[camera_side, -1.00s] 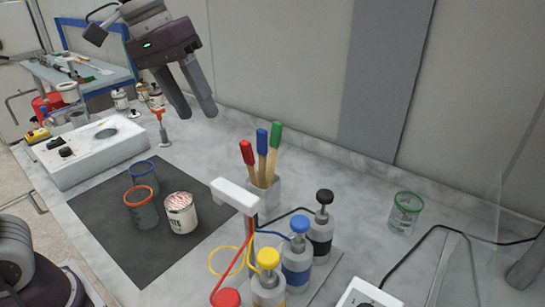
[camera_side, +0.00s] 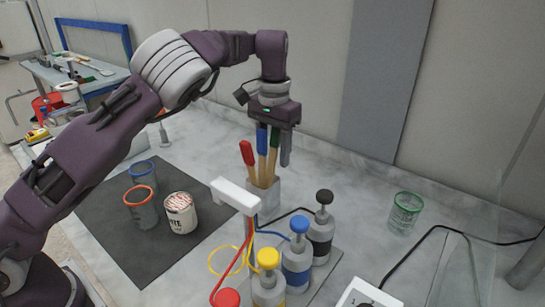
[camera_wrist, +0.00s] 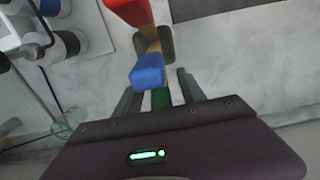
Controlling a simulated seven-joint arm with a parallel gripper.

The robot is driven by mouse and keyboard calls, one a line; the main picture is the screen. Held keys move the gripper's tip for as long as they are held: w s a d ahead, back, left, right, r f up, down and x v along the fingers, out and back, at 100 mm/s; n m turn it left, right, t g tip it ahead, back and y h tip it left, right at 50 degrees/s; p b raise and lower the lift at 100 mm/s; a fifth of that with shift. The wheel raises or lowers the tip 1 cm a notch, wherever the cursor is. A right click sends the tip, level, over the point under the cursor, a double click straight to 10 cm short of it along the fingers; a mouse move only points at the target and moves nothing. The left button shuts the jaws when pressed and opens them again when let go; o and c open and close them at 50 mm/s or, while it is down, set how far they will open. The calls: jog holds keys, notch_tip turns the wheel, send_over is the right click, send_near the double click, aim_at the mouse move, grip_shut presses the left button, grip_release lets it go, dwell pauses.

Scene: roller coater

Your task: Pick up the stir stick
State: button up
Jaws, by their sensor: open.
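Three stir sticks with coloured handles, red (camera_side: 247,153), blue (camera_side: 261,139) and green (camera_side: 274,137), stand upright in a light grey holder (camera_side: 263,196). My gripper (camera_side: 274,150) points down over them, open, its fingers down at the height of the handles. In the wrist view the green handle (camera_wrist: 160,99) lies between the fingers of my gripper (camera_wrist: 158,88). The blue handle (camera_wrist: 148,72) is in front of or between the fingertips; I cannot tell which. The red handle (camera_wrist: 130,10) is outside the fingers. The sticks' lower ends are hidden in the holder.
Pump bottles with yellow (camera_side: 268,259), blue (camera_side: 299,226) and black (camera_side: 324,197) tops stand close in front of the holder, with a white bracket (camera_side: 236,195) and hoses. Cups and a can (camera_side: 180,212) stand on a dark mat (camera_side: 110,222). A green-rimmed beaker (camera_side: 404,213) is at right.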

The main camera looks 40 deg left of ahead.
grip_shut()
jog(key=shift+r, duration=0.1)
